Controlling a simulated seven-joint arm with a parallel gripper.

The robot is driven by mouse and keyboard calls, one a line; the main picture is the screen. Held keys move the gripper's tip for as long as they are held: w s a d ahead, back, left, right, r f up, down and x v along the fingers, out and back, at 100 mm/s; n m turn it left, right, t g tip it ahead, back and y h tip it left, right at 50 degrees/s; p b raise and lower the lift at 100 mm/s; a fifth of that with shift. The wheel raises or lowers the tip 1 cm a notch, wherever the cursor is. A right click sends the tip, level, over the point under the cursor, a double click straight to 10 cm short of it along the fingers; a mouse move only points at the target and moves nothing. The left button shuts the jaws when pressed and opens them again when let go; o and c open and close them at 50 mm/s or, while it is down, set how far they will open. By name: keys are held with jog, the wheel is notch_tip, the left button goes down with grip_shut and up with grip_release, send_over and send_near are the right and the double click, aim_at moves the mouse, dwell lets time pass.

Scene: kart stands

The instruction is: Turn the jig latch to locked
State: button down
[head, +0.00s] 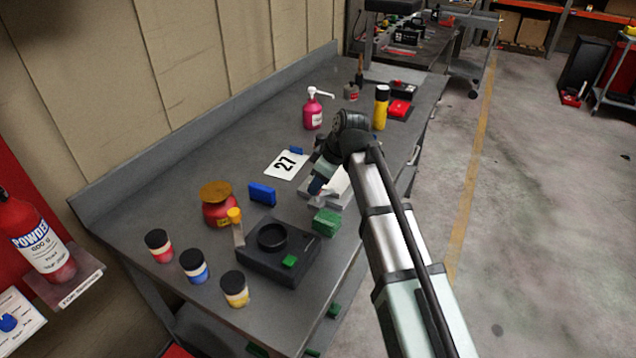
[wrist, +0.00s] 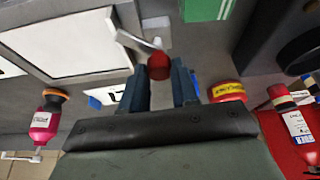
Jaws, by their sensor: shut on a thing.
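The jig (wrist: 66,68) is a pale grey frame around a white plate. In the head view it (head: 339,187) is partly hidden behind my wrist. The jig latch is a grey lever (wrist: 137,42) with a red knob (wrist: 159,66) at its end, beside the frame's corner in the wrist view. My gripper (wrist: 159,72) is shut on the red knob, with one blue-grey finger on each side of it. In the head view my gripper (head: 316,189) is low over the jig's near left corner, and the knob is not clear there. I cannot read any lock marking.
A green block (head: 327,222) and a black fixture (head: 280,272) with a ring stand close by, nearer the camera. A blue block (head: 262,194), a red pot (head: 220,214) and a "27" card (head: 286,164) are to the left. A pink pump bottle (head: 313,114) stands farther back.

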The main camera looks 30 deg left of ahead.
jog(key=n, duration=0.1)
jog(key=n+g, duration=0.1)
jog(key=n, duration=0.2)
jog(key=shift+w+n+g+h, duration=0.25)
jog(key=shift+n+g+h, duration=0.05)
jog(key=shift+g, duration=0.1)
jog(key=shift+n+g+h, duration=0.4)
jog(key=shift+n+g, duration=0.1)
jog(key=shift+n, duration=1.3)
jog(key=c, duration=0.9)
grip_release()
jog(key=shift+a, duration=0.1)
jog(key=shift+o, duration=0.2)
jog(key=v, duration=1.3)
jog(key=shift+w+r, duration=0.2)
jog(key=shift+r, duration=0.1)
